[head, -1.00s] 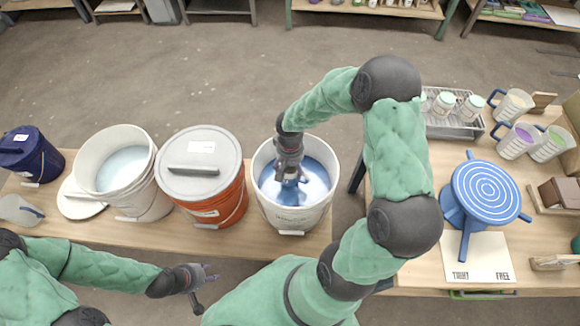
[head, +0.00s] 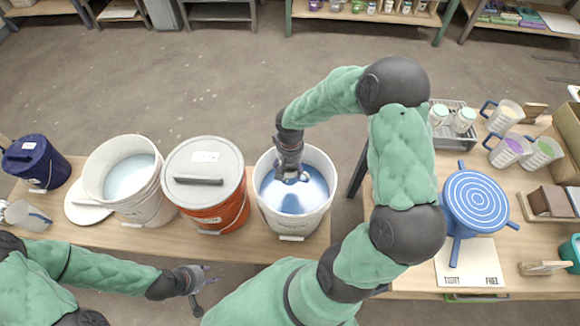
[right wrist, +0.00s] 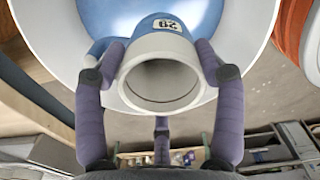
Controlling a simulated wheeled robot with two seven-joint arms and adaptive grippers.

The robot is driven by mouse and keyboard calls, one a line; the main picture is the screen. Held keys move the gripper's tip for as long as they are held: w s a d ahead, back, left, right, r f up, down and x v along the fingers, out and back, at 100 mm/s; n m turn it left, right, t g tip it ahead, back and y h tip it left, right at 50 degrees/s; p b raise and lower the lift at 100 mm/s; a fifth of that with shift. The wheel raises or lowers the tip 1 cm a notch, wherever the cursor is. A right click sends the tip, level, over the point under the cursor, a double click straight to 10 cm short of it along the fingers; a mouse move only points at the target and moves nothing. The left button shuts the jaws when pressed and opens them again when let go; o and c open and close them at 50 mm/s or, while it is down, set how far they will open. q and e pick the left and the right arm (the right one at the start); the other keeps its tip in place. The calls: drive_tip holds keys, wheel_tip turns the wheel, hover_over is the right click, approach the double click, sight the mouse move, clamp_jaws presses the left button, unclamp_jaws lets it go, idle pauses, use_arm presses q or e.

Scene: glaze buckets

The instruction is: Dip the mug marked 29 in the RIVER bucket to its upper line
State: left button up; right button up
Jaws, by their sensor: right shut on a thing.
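In the head view my right gripper (head: 291,173) points down inside a white bucket (head: 292,222) of blue glaze (head: 315,188); the mug is mostly hidden there. The bucket's name cannot be read. How deep the mug sits against its lines cannot be told. My left gripper (head: 203,281) is empty and open, in front of the table.
Left of the blue glaze stand a lidded orange bucket (head: 222,216), a white bucket of pale glaze (head: 148,205) and a lidded dark blue bucket (head: 42,172). On the right table are a blue banding wheel (head: 474,200), a wire rack (head: 452,141) and several blue-handled mugs (head: 505,116).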

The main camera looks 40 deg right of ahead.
wheel_tip(320, 180, up, 8)
drive_tip(key=p, duration=0.5)
idle(0.4)
